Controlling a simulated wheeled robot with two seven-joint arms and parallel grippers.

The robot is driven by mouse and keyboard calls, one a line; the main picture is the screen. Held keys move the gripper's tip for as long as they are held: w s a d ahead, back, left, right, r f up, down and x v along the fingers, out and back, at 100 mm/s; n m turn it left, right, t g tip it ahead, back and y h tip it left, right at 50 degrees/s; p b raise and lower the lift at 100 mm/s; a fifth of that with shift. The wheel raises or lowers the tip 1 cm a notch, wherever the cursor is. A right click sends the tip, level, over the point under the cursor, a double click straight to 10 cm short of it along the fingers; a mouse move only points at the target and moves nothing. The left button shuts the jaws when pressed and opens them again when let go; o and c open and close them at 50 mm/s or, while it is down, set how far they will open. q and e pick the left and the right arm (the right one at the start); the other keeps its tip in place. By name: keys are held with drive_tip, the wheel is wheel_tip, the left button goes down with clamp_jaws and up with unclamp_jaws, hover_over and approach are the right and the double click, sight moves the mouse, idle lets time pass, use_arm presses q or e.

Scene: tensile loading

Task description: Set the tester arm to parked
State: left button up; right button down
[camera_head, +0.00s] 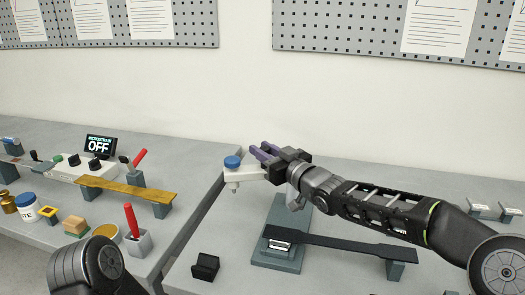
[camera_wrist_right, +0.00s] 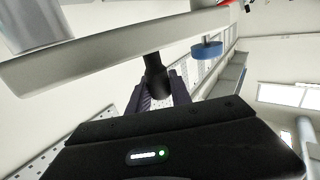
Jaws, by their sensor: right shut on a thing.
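The tester arm (camera_head: 240,173) is a white arm with a blue round knob and a small downward tip at its left end. It stands above the right bench, and its white beam crosses the wrist view (camera_wrist_right: 90,62). The blue knob (camera_wrist_right: 206,49) shows there too. My right gripper (camera_head: 261,152) is at the arm, its purple fingers just right of the blue knob. In the wrist view the fingers (camera_wrist_right: 160,88) are closed around a dark handle (camera_wrist_right: 155,72) by the beam. The gripper hides part of the arm. My left gripper is out of view; only a dark part of my left arm shows.
A grey-green stand (camera_head: 277,256) carries a long dark bar (camera_head: 340,243) below my right arm. A small black block (camera_head: 205,266) lies left of it. The left bench holds a display reading OFF (camera_head: 100,146), red-handled tools (camera_head: 132,220) and a yellow-brown bar (camera_head: 128,188).

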drive_tip(key=shift+d, duration=0.15)
drive_tip(key=c, duration=1.2)
unclamp_jaws()
drive_tip(key=shift+d, duration=0.1)
drive_tip(key=shift+b+v, duration=0.4)
drive_tip(key=shift+v, duration=3.45)
